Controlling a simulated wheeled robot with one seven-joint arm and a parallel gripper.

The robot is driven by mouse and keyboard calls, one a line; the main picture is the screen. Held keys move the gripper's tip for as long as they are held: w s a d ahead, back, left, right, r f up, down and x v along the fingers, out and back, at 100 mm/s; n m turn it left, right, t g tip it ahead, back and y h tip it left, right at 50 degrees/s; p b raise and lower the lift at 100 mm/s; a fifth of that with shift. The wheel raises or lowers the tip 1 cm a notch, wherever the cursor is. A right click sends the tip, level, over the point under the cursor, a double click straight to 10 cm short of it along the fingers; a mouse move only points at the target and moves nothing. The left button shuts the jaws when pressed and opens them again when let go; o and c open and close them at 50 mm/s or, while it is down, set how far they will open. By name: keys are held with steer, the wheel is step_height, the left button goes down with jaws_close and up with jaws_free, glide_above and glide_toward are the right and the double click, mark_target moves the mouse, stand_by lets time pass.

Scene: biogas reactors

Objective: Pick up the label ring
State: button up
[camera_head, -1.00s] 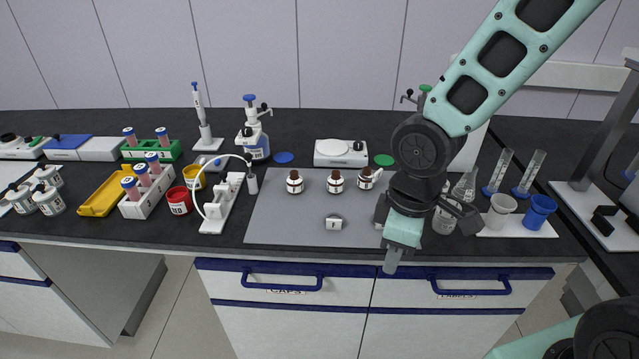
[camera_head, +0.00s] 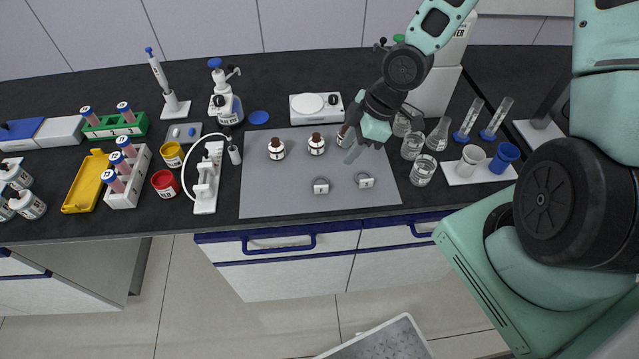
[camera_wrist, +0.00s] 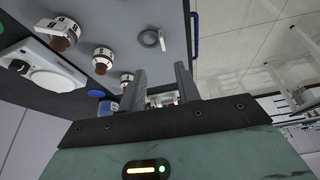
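Two small grey rings with white tags lie on the grey mat (camera_head: 270,200). The left label ring (camera_head: 321,186) is near the mat's front edge, and the right label ring (camera_head: 364,180) is just to its right. Both tags carry small dark marks that I cannot read. My gripper (camera_head: 362,146) is above the mat's back right part, behind the right ring and apart from it. In the wrist view my gripper (camera_wrist: 160,87) has its two fingers spread with nothing between them. One label ring (camera_wrist: 150,39) shows beyond the fingers; I cannot tell which one.
Brown-capped bottles (camera_head: 277,149) stand along the mat's back, one partly hidden by my gripper. Glass beakers (camera_head: 423,170) stand right of the mat. A white stand with a curved tube (camera_head: 205,180) is on its left. The mat's front left is clear.

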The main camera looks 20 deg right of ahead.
glide_above(321, 186)
steer(key=d, duration=0.3)
steer(key=f, duration=0.7)
steer(key=shift+s+f, duration=0.25)
steer(key=shift+s, duration=0.15)
steer(key=x, duration=0.1)
steer(key=p+x, duration=0.1)
steer(key=x, duration=0.1)
steer(key=shift+a+f, duration=0.15)
steer(key=shift+a, duration=0.3)
steer(key=shift+x, duration=0.8)
jaws_close()
